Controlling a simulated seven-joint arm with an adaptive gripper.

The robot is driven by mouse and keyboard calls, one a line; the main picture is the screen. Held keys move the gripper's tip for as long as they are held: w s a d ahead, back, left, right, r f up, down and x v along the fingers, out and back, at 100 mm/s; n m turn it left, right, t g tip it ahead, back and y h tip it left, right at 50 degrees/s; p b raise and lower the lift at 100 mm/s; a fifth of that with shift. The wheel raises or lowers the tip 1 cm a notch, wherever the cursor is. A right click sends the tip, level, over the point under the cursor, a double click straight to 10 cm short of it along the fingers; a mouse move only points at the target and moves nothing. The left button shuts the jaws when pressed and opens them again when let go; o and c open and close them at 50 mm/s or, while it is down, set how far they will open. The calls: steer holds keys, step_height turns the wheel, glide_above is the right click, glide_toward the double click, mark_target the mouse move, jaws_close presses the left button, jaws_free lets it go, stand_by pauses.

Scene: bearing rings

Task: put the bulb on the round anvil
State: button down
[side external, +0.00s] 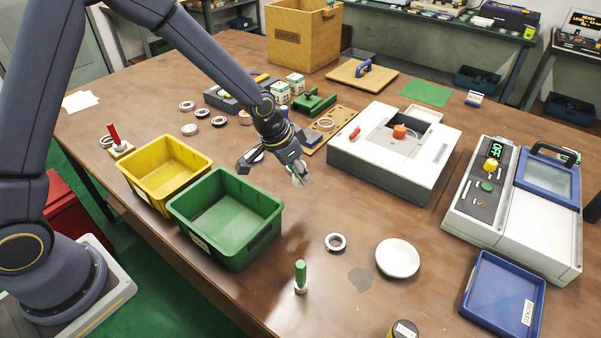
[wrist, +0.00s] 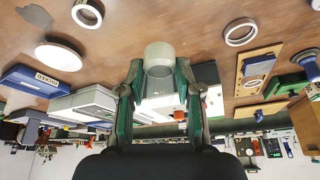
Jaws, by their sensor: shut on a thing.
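My gripper (side external: 297,172) is shut on a pale grey, short cylindrical piece (wrist: 159,58) and holds it above the table, to the right of the green bin. I cannot tell whether this piece is the bulb. An orange rounded thing (side external: 400,131) sits in the recess of the white-topped box; it also shows small in the wrist view (wrist: 180,115). A white round disc (side external: 397,258) lies flat on the table at the front right, and in the wrist view (wrist: 58,56). I cannot tell for sure which thing is the round anvil.
A green bin (side external: 184,212) and a yellow bin (side external: 126,168) stand left of my gripper. The white-topped box (side external: 350,160) stands to its right. A loose ring (side external: 335,242) and an upright green-handled tool (side external: 300,277) are in front. A blue tray (side external: 482,300) lies front right.

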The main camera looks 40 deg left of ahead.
steer(key=s+d+r+m+h, duration=0.1)
steer(key=s+d+m, duration=0.15)
steer(key=d, duration=0.35)
steer(key=s+d+r+m+g, duration=0.1)
steer(key=s+d, duration=0.3)
steer(key=d, duration=0.3)
steer(key=s+d+r+m+h, duration=0.1)
steer(key=s+d+r+m, duration=0.15)
steer(key=d, duration=0.35)
glide_toward(404, 256)
steer(key=shift+w+d+f+n, duration=0.35)
steer(key=shift+d+f, duration=0.15)
steer(key=shift+d, duration=0.3)
steer(key=shift+w+d+f, duration=0.2)
steer(key=shift+w+f, duration=0.05)
steer(key=shift+f, duration=0.2)
steer(key=shift+w+f, duration=0.1)
steer(key=shift+f, duration=1.45)
